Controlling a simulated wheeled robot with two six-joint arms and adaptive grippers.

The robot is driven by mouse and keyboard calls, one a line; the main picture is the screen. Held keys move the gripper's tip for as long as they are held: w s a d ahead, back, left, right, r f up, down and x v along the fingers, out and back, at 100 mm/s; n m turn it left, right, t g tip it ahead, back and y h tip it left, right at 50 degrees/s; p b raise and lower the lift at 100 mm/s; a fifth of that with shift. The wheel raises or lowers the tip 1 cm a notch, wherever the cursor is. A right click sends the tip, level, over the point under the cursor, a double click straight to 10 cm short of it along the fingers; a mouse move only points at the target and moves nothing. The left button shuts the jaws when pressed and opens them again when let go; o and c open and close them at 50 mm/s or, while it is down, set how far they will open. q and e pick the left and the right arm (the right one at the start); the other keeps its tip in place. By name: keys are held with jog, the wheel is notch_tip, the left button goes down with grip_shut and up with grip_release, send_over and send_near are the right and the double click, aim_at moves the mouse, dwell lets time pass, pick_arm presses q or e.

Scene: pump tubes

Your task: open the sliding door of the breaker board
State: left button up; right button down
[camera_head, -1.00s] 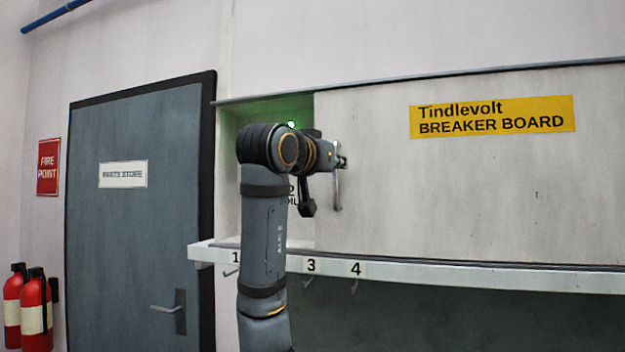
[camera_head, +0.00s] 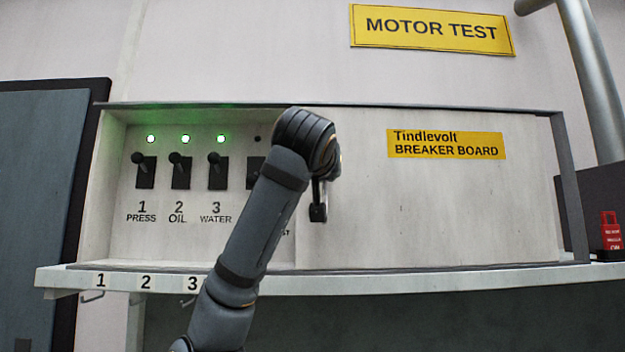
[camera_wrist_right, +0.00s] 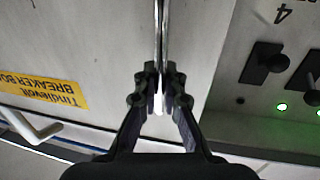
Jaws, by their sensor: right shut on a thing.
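The breaker board's pale sliding door (camera_head: 430,215) has a yellow sign and covers the right part of the board. Its left part stands uncovered, showing switches 1 (camera_head: 145,170), 2 (camera_head: 181,170) and 3 (camera_head: 218,170), plus a fourth partly behind my right arm. The door also shows in the right wrist view (camera_wrist_right: 90,45). My right gripper (camera_wrist_right: 160,90) is shut on the upright metal door handle (camera_wrist_right: 162,28), near the door's open edge. In the head view my wrist hides most of the handle. My left gripper is not in view.
Green lamps (camera_head: 185,139) glow above switches 1 to 3; the fourth lamp (camera_head: 258,139) is dark. A white ledge (camera_head: 400,281) with numbered hooks runs below the board. A grey frame post (camera_head: 569,185) stands at the right end. A red tag-like object (camera_head: 611,232) sits beyond it.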

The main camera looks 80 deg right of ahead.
jog(key=c, duration=1.4)
grip_release()
jog(key=shift+a, duration=0.1)
jog(key=shift+c, duration=0.2)
jog(key=s+a, duration=0.1)
jog(key=a, duration=1.1)
